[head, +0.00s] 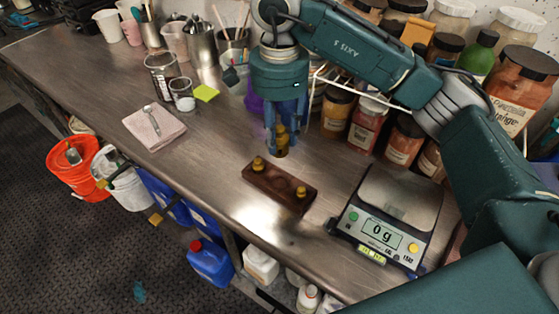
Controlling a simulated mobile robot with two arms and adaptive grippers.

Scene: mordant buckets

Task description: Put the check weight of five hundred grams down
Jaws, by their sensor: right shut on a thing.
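My right gripper (282,128) points straight down over the steel bench. It is shut on a brass check weight (281,142), which is upright between the blue fingers and partly hidden by them. The weight is just behind the wooden weight block (271,190); I cannot tell whether its base touches the bench. The block holds two smaller brass weights, one at its left end (258,164) and one at its right end (301,193). The digital scale (375,232) to the right has an empty pan and reads 0 g. My left gripper is not in view.
Several jars (369,124) stand behind and right of the gripper. A purple container (253,102) is partly hidden behind it. A folded pink cloth (154,127) with a spoon lies left. Bare bench (205,170) lies between cloth and block. Buckets (82,165) stand below the front edge.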

